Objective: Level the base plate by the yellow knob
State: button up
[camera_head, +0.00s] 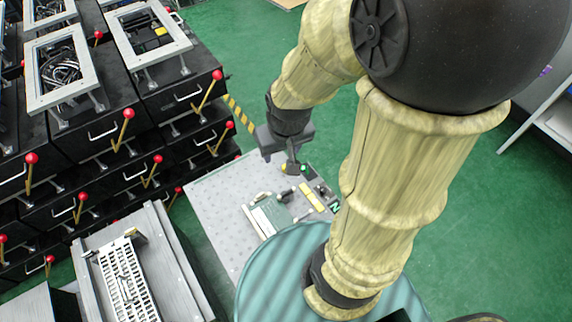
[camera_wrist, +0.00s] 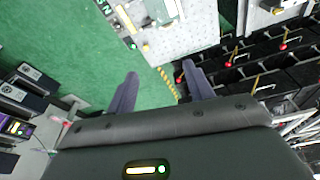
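A small yellow knob (camera_head: 284,169) shows at the far corner of the light grey table, just by my gripper in the head view. It also shows in the wrist view (camera_wrist: 146,47), ahead of and between my fingers. A pale green and white plate fixture (camera_head: 268,214), seemingly the base plate, sits on the table; its tilt is hard to tell. It is cut off at the top of the wrist view (camera_wrist: 163,10). My gripper (camera_wrist: 158,85) is open, with nothing between its fingers. In the head view my gripper (camera_head: 291,158) hangs near the knob, apparently apart from it.
The grey table (camera_head: 215,195) carries a yellow bar (camera_head: 312,197) and a dark strip with green marks beside the fixture. Black racks with red-knobbed levers (camera_head: 125,125) stand at left. A grey box with a white grate (camera_head: 125,280) stands at lower left. Green floor lies open behind.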

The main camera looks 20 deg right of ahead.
jog(key=w+d+f+n+g+b, duration=0.1)
jog(key=w+d+f+n+b, duration=0.3)
jog(key=f, duration=0.8)
jog(key=w+d+f+n+b, duration=0.4)
jog(key=w+f+n+b, duration=0.5)
jog(key=w+f+b, duration=0.3)
jog(key=w+d+f+n+g+b, duration=0.1)
jog(key=w+d+f+n+b, duration=0.3)
jog(key=w+f+n+b, duration=0.3)
jog(key=w+f+b, duration=0.1)
jog(key=w+f, duration=0.4)
jog(key=shift+g+b, duration=0.3)
jog(key=shift+b, duration=0.05)
notch_tip(320, 180, down, 17)
jog(key=b, duration=0.3)
jog(key=shift+f+b, duration=0.2)
jog(key=shift+b, duration=0.15)
jog(key=c, duration=1)
